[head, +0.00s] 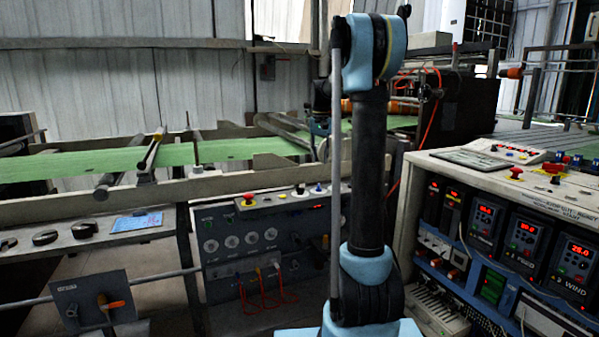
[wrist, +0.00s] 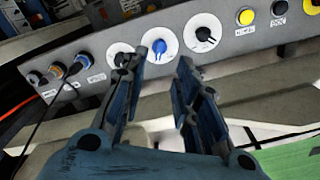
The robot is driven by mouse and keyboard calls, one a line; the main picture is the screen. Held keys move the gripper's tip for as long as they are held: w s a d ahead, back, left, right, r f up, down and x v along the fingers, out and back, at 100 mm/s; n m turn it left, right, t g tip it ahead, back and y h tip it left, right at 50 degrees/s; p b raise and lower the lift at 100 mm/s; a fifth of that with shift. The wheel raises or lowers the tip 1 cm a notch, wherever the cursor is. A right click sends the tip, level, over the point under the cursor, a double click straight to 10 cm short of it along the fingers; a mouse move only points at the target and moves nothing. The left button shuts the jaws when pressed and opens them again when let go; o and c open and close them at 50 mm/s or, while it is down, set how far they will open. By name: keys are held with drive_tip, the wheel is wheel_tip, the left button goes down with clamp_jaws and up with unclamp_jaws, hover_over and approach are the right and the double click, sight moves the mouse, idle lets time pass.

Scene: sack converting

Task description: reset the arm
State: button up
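My gripper (wrist: 160,80) shows in the wrist view with its two dark blue fingers apart and nothing between them. Beyond the fingertips is a grey control panel (wrist: 265,65) with round dials, including a blue knob (wrist: 158,47) and a black knob (wrist: 204,36). I cannot tell whether a finger touches the panel. In the head view my light blue and black arm stands upright right of the middle, and my gripper is not clearly visible there.
A green web (head: 90,163) runs across a machine frame behind. A grey panel with dials and red cables (head: 262,255) stands left of my arm. A cabinet with red displays (head: 520,195) stands close on the right. A lever box (head: 92,303) is at lower left.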

drive_tip(key=s+f+n+t, duration=0.1)
drive_tip(key=s+f, duration=0.1)
drive_tip(key=s, duration=1)
drive_tip(key=s+f, duration=0.2)
drive_tip(key=s, duration=1)
drive_tip(key=s+f+n+t, duration=0.1)
drive_tip(key=s+f, duration=1.4)
drive_tip(key=s, duration=0.4)
drive_tip(key=shift+f+n, duration=0.4)
